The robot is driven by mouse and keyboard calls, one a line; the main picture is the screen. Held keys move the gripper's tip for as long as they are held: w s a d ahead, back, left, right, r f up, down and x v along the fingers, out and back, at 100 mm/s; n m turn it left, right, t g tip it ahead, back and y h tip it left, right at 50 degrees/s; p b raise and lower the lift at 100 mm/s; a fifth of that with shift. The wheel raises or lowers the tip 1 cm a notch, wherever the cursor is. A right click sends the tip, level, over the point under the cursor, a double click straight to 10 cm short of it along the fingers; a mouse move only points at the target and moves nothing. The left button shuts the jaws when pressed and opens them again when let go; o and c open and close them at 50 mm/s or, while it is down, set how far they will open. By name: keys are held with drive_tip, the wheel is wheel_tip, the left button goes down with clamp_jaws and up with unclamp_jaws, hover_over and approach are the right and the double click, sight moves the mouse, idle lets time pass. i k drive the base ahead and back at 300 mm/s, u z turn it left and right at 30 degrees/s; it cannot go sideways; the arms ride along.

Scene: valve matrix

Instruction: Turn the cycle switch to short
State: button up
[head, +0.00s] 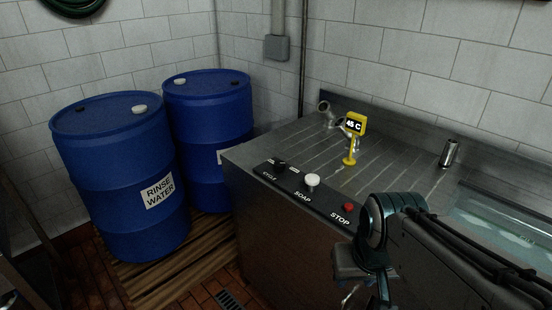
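The cycle switch (280,162) is a small dark knob at the left end of the black control strip (328,205) on the front edge of the steel counter. Small pale marks flank it and a label lies below; they are too small to read clearly, and the switch's setting cannot be told. My arm comes in from the right. My gripper (360,292) is low in the picture, in front of the counter, right of and apart from the switch. It is partly cut off by the lower edge, so its fingers are unclear.
A white soap knob (312,181) and a red stop button (348,207) sit right of the switch. Blue drums (120,190) stand at left on a wooden pallet (165,275).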

sight(279, 166)
drive_tip(key=z, duration=0.05)
drive_tip(key=k, duration=1.15)
drive_tip(key=u, duration=0.7)
drive_tip(key=i, duration=0.8)
drive_tip(key=u, duration=0.4)
drive_tip(key=i, duration=0.85)
drive_tip(key=z, duration=0.9)
drive_tip(key=i, duration=0.5)
drive_tip(key=z, duration=0.5)
